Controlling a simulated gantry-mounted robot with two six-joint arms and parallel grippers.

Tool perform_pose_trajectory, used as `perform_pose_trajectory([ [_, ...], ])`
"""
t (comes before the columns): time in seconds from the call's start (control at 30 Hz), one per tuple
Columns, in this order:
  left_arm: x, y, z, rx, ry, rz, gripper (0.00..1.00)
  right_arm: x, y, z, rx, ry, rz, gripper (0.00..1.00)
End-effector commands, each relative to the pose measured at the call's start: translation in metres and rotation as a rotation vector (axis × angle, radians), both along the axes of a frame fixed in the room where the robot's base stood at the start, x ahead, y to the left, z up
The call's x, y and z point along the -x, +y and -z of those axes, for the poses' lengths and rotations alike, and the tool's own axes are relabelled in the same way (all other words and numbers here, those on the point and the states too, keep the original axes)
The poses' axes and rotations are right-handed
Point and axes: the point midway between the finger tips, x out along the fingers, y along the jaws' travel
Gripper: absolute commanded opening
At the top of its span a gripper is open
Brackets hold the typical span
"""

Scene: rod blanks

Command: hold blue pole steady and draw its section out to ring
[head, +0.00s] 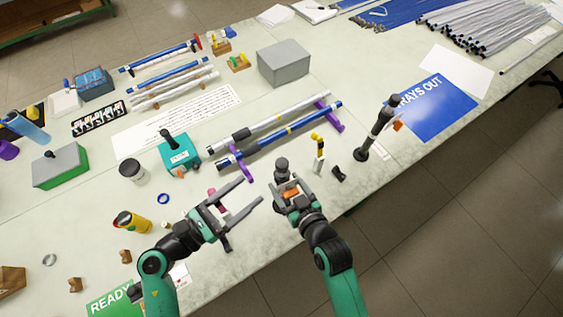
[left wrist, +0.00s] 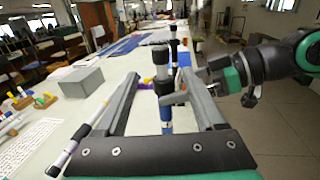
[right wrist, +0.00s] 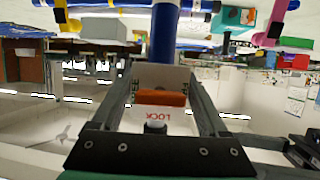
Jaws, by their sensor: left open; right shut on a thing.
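A blue pole (left wrist: 165,95) stands roughly upright, with a black collar near its top and a pale band lower down. In the head view I look down on its dark upper end (head: 281,164). My right gripper (head: 287,184) is shut on this pole, and its blue length (right wrist: 163,33) runs between the fingers in the right wrist view. The ring cannot be made out.
Another blue pole (head: 280,135) and a silver pole (head: 265,122) lie on purple supports (head: 328,116) behind. A dark upright stand (head: 374,135) is to the right.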

Motion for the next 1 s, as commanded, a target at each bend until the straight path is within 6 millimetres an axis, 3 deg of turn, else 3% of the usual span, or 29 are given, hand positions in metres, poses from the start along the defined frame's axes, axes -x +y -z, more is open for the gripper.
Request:
perform_pose_trajectory([
  [0.5,-0.065,-0.076,0.0,-0.001,0.0,0.006,0.71,0.0,0.0,0.001,0.0,0.001,0.0,0.0],
  [0.67,-0.076,-0.087,0.0,-0.001,0.0,0.003,0.71,0.0,0.0,0.001,0.0,0.001,0.0,0.0],
  [0.93,-0.078,-0.088,0.0,-0.001,0.0,0.002,0.71,0.0,0.0,0.001,0.002,0.0,0.001,0.0],
  [1.0,-0.078,-0.088,0.0,-0.001,0.0,0.002,0.6,0.0,0.0,0.001,0.002,0.0,0.001,0.0],
])
